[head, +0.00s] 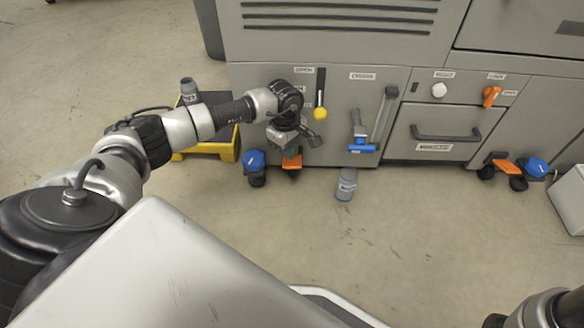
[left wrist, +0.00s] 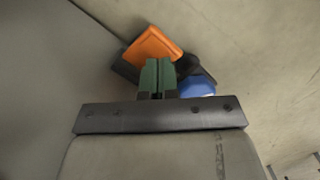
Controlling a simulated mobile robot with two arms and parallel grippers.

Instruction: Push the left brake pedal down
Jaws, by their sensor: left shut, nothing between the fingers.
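The left brake pedal (head: 291,162) is an orange pad low at the machine's foot, beside a caster with a blue cover (head: 254,160). My left gripper (head: 292,150) is shut and empty, pointing down right over the pedal, and it hides part of it. In the left wrist view the orange pedal (left wrist: 151,45) lies just beyond the green fingertips (left wrist: 158,65), with the blue cover (left wrist: 195,87) partly hidden behind the gripper. I cannot tell whether the fingertips touch the pedal. My right gripper is not in view.
A second orange pedal (head: 505,165) sits between casters at the right. A grey bottle-like object (head: 346,184) stands on the floor. A lever with a yellow knob (head: 320,113) and a blue handle (head: 361,147) are on the panel. A yellow stand (head: 228,150) is left of the pedal.

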